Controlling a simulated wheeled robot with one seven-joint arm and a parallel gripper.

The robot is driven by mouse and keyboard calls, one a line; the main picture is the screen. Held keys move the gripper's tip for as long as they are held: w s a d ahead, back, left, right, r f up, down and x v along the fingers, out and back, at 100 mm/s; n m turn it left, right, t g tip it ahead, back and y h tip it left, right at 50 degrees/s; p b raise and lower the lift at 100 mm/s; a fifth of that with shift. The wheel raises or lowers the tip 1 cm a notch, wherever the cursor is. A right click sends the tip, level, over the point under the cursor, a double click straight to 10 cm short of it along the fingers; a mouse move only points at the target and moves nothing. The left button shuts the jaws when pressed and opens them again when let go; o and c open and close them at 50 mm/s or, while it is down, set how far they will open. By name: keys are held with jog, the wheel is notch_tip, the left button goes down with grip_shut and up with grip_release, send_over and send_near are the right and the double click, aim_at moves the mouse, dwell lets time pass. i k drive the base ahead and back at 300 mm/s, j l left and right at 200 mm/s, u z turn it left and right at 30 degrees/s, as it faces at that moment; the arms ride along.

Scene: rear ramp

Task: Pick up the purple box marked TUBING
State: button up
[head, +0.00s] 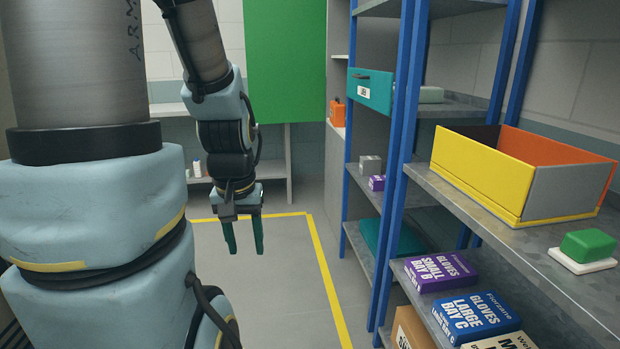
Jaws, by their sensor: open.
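A small purple box (377,183) sits on a middle shelf of the farther blue-post rack, next to a grey box (370,164). Its marking is too small to read, so I cannot tell whether it says TUBING. A larger purple box (440,271) on the nearer rack's lower shelf is marked GLOVES SMALL BAY B. My gripper (245,249) hangs pointing down over the floor, left of the racks. Its two green fingers are apart with nothing between them. It is clear of both purple boxes.
A yellow, grey and orange open bin (478,179) and a green block on a white base (588,246) stand on the nearer shelf. A blue GLOVES box (477,316) lies below. Blue posts (396,180) edge the racks. Yellow-lined floor (285,290) is clear.

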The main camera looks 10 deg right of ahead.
aim_at(377, 183)
jog(key=i+j+z, duration=0.1)
jog(key=i+z, duration=0.25)
jog(key=i, duration=0.25)
jog(key=i+j+z, duration=0.4)
jog(key=i, duration=0.2)
jog(key=i+j+z, duration=0.35)
jog(key=i, duration=0.15)
